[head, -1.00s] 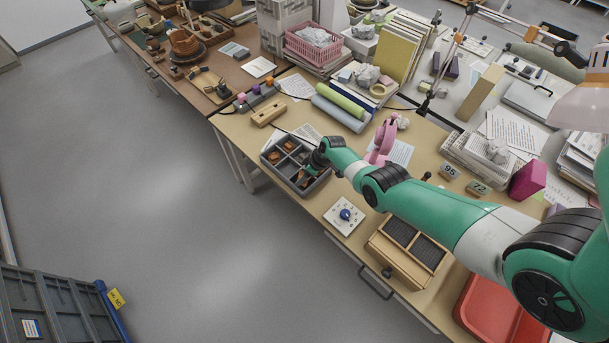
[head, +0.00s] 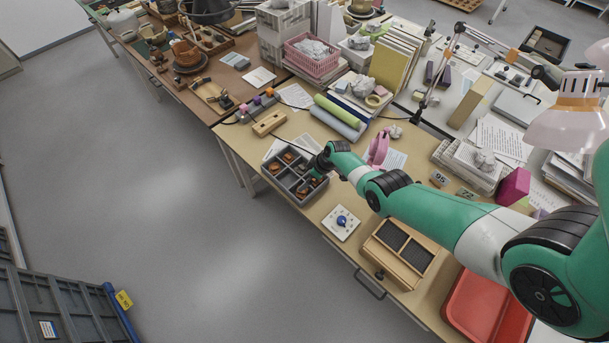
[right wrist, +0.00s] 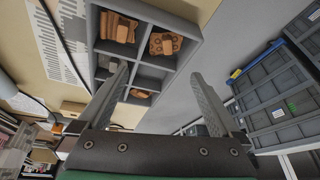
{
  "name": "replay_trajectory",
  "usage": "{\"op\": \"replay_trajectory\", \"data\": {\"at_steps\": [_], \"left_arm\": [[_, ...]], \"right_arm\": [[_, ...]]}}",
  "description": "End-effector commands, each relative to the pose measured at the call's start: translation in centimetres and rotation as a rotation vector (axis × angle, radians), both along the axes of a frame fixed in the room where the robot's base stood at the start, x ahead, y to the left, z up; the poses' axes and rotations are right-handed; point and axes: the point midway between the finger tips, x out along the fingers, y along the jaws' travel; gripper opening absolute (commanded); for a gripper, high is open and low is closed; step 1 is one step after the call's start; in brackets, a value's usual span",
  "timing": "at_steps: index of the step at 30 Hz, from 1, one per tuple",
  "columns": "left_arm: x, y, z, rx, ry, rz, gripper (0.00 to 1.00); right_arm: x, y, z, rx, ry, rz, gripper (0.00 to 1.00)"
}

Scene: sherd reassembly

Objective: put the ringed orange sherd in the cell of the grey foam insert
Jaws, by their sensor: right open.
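The grey foam insert (head: 283,186) lies on the near edge of the tan bench; its cells also show in the right wrist view (right wrist: 150,18). Several orange sherds lie in its cells. In the right wrist view, one sherd looks banded (right wrist: 118,28), one has dot-like marks (right wrist: 165,45), and another (right wrist: 140,94) shows partly in a cell nearer my gripper. I cannot tell for sure which is the ringed one. My right gripper (right wrist: 160,72) is open over the insert, with nothing seen between its fingers. My left gripper is not in view.
A white card with a blue knob (head: 342,221) and a wooden box with dark panels (head: 402,250) lie right of the insert. A wooden block (head: 269,123) and green and grey rolls (head: 340,115) lie behind. A pink stand (head: 378,148) is beside my arm.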

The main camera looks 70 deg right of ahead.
Motion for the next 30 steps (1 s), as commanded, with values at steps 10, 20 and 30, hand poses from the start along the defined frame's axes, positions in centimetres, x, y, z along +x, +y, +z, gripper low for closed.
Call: {"op": "replay_trajectory", "data": {"at_steps": [10, 20, 30], "left_arm": [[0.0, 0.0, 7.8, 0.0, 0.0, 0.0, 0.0], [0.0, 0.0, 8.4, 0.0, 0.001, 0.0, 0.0], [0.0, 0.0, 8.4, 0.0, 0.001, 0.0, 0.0]], "right_arm": [[-2.3, -0.1, 6.2, -0.001, 0.0, 0.0, 1.0], [-2.8, -0.1, 6.5, 0.0, -0.001, 0.0, 1.0], [-0.6, -0.7, 8.3, -0.042, -0.038, 0.008, 1.0]]}}
